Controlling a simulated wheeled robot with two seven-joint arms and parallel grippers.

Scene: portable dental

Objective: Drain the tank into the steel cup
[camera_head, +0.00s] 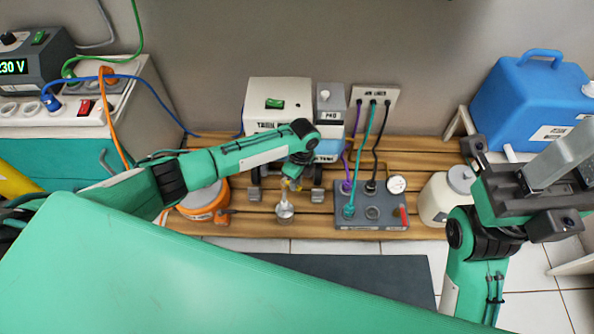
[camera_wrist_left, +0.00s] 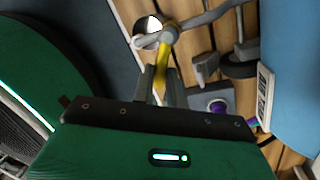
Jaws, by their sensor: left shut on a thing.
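The blue tank (camera_head: 328,147) sits under the white and grey unit on the wooden bench; its blue side also shows in the left wrist view (camera_wrist_left: 290,60). A yellow drain handle (camera_wrist_left: 161,65) stands on a grey pipe fitting (camera_wrist_left: 168,34). My left gripper (camera_head: 294,176) is at this handle, and its fingers (camera_wrist_left: 156,86) are shut on it. The small steel cup (camera_head: 284,211) stands just in front of the drain fitting, and it shows partly behind the fitting in the left wrist view (camera_wrist_left: 147,28). Its contents are unclear. My right gripper (camera_head: 525,185) is raised at the right, near the blue jug.
A grey socket panel (camera_head: 372,213) with purple, teal and black cables stands right of the cup. An orange round container (camera_head: 206,203) is on the left. A cream canister (camera_head: 440,197) and a blue jug (camera_head: 520,100) stand at the right.

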